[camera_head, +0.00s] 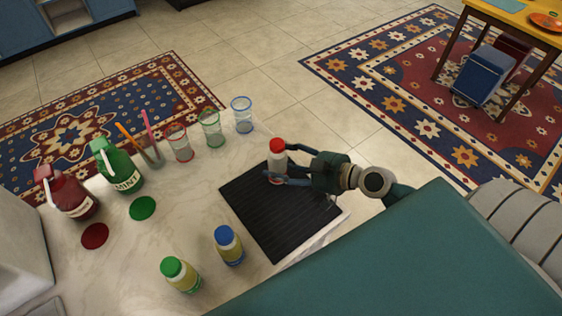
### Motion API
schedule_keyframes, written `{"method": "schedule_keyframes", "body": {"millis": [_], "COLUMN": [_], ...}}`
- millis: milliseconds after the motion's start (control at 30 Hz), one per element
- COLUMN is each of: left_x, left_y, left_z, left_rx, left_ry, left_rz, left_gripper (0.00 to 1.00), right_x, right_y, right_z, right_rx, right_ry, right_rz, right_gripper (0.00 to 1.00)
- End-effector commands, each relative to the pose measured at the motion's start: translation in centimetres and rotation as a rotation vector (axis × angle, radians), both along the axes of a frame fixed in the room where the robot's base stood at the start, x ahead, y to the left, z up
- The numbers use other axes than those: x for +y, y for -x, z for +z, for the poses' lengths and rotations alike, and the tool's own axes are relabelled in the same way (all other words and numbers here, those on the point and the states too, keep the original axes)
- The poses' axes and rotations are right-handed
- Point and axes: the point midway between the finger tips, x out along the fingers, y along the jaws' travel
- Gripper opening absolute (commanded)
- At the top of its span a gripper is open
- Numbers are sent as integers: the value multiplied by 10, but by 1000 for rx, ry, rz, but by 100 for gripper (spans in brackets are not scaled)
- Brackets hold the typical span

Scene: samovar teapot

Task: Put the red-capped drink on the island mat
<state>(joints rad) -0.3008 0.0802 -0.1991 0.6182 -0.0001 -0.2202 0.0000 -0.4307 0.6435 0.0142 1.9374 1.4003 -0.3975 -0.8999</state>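The red-capped drink (278,160) is a small pale bottle with a red cap. It is upright at the far corner of the black ribbed island mat (270,226). My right gripper (279,166) reaches in from the right with its fingers around the bottle and looks shut on it. The fingers hide part of its lower body, and I cannot tell whether its base touches the mat. My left gripper is not in view.
Green-capped (180,274) and blue-capped (228,245) bottles stand left of the mat. Several rimmed glasses (210,128) line the counter's far edge. Red (68,194) and green (118,168) jugs stand at left. The mat's middle is clear.

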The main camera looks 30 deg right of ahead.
Motion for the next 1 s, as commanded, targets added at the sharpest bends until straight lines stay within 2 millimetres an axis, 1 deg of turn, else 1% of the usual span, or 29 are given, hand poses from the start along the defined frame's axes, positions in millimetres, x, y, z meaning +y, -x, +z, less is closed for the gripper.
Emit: {"method": "schedule_keyframes", "body": {"millis": [67, 200, 233, 267, 300, 333, 600, 733, 800, 967, 1000], "left_x": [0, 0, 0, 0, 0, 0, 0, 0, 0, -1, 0], "left_y": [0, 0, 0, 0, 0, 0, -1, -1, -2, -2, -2], "left_z": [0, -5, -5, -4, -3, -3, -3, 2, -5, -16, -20], "left_rx": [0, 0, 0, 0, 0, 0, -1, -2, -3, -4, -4], "left_ry": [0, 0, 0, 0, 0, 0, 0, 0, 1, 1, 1], "left_rz": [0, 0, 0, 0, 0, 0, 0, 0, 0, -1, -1], "left_gripper": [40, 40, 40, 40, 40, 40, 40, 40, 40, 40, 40], "right_x": [0, 0, 0, 0, 0, 0, 0, -1, -5, -14, -19], "right_y": [-1, 0, 0, 0, 0, 0, 0, 1, 8, 29, 34], "right_z": [1, -3, -3, -2, -2, -2, -2, 2, 0, 8, 9], "right_rx": [-2, -2, 0, 0, 0, 0, 0, 1, 4, 5, 5], "right_ry": [0, 1, 2, 1, 1, 1, 1, 0, 4, 4, 3], "right_rz": [-1, 1, 1, 0, 0, 0, 0, 0, -1, 5, 1], "right_gripper": [24, 24, 59, 65, 73, 76, 76, 76, 76, 76, 76]}}
